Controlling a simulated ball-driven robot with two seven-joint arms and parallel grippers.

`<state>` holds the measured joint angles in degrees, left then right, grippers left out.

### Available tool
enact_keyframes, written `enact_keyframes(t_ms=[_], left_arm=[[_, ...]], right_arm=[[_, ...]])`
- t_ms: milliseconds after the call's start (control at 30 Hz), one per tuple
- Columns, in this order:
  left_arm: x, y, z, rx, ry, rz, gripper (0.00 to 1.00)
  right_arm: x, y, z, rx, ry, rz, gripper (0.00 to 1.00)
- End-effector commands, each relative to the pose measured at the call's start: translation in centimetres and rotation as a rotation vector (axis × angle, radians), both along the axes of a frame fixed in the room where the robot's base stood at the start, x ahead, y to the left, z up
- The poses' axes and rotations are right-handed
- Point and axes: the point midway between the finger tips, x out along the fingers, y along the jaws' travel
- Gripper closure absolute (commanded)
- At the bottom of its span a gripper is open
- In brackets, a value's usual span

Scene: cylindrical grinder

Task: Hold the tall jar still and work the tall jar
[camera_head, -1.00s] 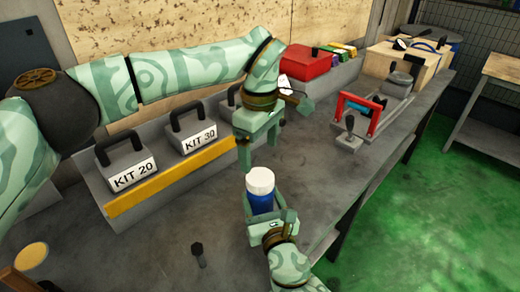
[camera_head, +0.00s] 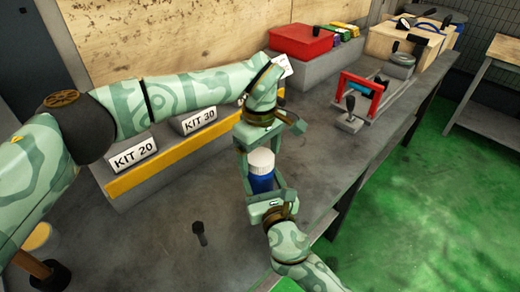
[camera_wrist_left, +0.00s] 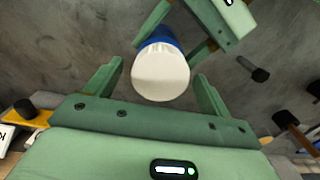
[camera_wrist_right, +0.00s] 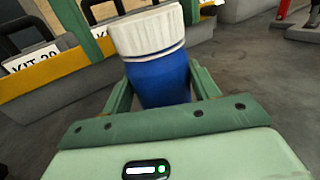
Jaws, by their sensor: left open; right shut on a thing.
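The tall jar (camera_head: 262,181) is blue with a white ribbed lid (camera_head: 261,160) and stands upright near the bench's front. My right gripper (camera_head: 263,190) is shut on its blue body; the right wrist view shows the body (camera_wrist_right: 158,82) between the fingers. My left gripper (camera_head: 260,150) is above the jar, pointing down, with its fingers open on either side of the lid. In the left wrist view the lid (camera_wrist_left: 160,75) lies between the two spread fingers (camera_wrist_left: 158,88), with gaps on both sides.
A dark bolt-like piece (camera_head: 198,228) stands on the bench at front left. A red box (camera_head: 300,41) and a red-framed device (camera_head: 361,92) are farther back.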

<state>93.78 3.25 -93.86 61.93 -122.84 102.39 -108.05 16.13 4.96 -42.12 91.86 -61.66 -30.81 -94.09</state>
Motion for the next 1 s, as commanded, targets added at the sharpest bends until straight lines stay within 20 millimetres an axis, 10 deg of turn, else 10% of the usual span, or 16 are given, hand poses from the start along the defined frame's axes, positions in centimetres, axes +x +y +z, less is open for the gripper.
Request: enact_keyframes(t_ms=[200, 467, 1000], left_arm=[[0.00, 0.00, 0.03, 0.000, 0.000, 0.000, 0.63], [0.01, 0.02, 0.05, 0.001, -0.001, 0.072, 0.63], [-0.05, -0.06, 0.15, 0.000, 0.000, 1.664, 0.63]], right_arm=[[0.00, 0.01, -0.01, 0.000, 0.000, 0.000, 1.00], [-0.02, 0.02, -0.01, 0.000, 0.000, 0.000, 1.00], [-0.03, 0.04, -0.01, 0.000, 0.000, 0.001, 1.00]])
